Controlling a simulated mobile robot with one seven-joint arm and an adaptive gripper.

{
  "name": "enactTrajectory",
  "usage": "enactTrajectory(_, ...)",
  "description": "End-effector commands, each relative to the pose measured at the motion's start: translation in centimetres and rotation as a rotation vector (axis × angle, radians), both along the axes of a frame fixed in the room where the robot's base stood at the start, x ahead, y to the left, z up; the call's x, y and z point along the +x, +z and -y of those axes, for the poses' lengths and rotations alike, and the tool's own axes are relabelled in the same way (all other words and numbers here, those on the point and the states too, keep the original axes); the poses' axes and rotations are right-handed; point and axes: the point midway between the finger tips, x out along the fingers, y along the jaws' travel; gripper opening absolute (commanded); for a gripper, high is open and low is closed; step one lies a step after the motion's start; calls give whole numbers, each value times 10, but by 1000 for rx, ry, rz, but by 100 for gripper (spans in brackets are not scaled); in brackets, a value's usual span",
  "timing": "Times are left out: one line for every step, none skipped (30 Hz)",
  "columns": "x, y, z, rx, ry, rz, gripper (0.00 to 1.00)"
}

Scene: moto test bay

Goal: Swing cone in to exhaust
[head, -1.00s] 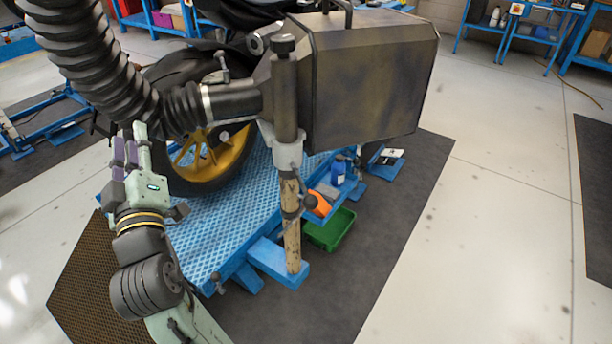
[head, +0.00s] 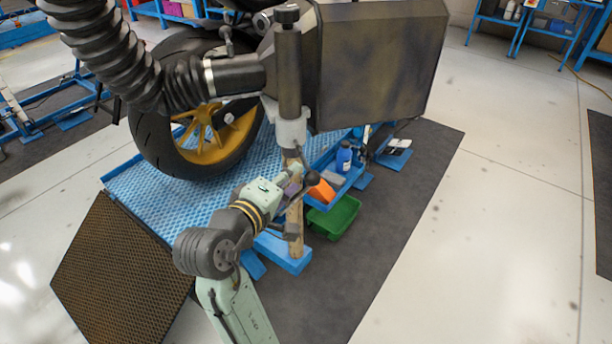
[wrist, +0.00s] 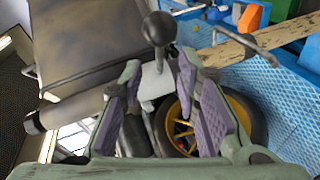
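The black ribbed hose (head: 120,50) runs from the upper left into a smooth dark nozzle with a metal band (head: 238,75), likely the cone, beside a large box (head: 380,70) on an upright post (head: 289,75). A black ball knob (head: 311,178) sticks out low on the post; it also shows in the wrist view (wrist: 158,27). My gripper (head: 298,180) is open at the post, fingertips close to the knob. In the wrist view its purple-padded fingers (wrist: 160,82) stand apart, with the knob's stem between their tips. Contact is unclear. I cannot make out the exhaust.
The motorcycle's rear wheel (head: 205,140) stands on a blue lift platform (head: 140,190). Floor at right (head: 510,220) is clear.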

Motion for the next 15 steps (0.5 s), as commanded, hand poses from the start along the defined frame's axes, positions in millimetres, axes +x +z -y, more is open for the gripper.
enactTrajectory(2, -7, 1, 4, 1, 7, 30)
enactTrajectory(4, -7, 2, 2, 2, 6, 30)
enactTrajectory(14, -9, 7, 1, -2, 2, 30)
enactTrajectory(20, -11, 11, 1, -2, 2, 30)
enactTrajectory(25, -12, 14, 1, -3, 2, 30)
enactTrajectory(32, -10, 17, 0, -1, 0, 30)
enactTrajectory(37, -10, 19, -1, -1, -3, 30)
enactTrajectory(42, -11, 21, -1, 0, -2, 30)
enactTrajectory(48, -13, 24, 0, 0, -2, 30)
enactTrajectory(52, -14, 26, 0, 1, -2, 30)
enactTrajectory(56, -15, 27, 0, 1, -2, 30)
enactTrajectory(60, -16, 29, 0, 1, -1, 30)
enactTrajectory(63, -17, 30, 0, 2, -1, 30)
enactTrajectory(65, -18, 31, 0, 3, -1, 30)
enactTrajectory(68, -19, 33, 1, 2, -1, 30)
